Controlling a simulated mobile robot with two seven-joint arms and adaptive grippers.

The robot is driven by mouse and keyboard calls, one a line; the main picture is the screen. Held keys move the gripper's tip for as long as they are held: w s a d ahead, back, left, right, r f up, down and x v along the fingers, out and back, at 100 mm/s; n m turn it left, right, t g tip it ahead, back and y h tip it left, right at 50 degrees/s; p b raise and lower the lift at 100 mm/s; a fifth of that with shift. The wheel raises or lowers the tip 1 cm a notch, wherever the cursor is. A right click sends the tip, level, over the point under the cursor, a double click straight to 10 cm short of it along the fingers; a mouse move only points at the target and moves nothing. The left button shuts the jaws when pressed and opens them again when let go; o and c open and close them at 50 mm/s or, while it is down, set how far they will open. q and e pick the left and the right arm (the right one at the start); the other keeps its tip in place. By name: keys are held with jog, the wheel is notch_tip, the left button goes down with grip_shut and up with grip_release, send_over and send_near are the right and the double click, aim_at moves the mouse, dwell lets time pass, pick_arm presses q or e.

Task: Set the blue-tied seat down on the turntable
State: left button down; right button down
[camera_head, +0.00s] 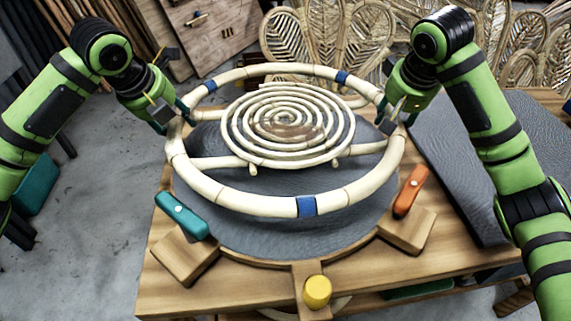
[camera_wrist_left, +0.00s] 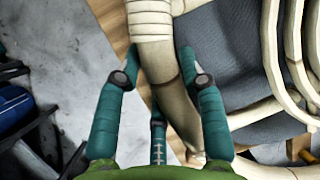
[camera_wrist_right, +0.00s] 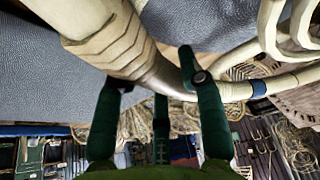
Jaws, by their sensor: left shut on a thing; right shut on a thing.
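The blue-tied seat is a pale rattan ring (camera_head: 247,201) with blue ties and a spiral centre (camera_head: 288,124). It is held over the round grey-topped turntable (camera_head: 290,238) in the head view; I cannot tell whether it touches. My left gripper (camera_head: 172,112) is shut on the ring's left side; the left wrist view shows its teal fingers (camera_wrist_left: 160,85) around the rattan (camera_wrist_left: 165,75). My right gripper (camera_head: 397,112) is shut on the ring's right side; the right wrist view shows its dark fingers (camera_wrist_right: 155,70) around the rattan (camera_wrist_right: 120,45). Part of the turntable is hidden under the seat.
A teal clamp (camera_head: 182,215) and an orange clamp (camera_head: 411,191) stand on wooden blocks at the turntable's front edge. A yellow knob (camera_head: 317,291) is at the front middle. Grey sheet material (camera_head: 460,170) covers the table's right. Rattan chair backs (camera_head: 335,40) stand behind.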

pick_arm(q)
jog(key=shift+a+r, duration=0.1)
jog(key=shift+a, duration=0.1)
pick_arm(e)
jog(key=shift+d+r, duration=0.1)
jog(key=shift+d, duration=0.05)
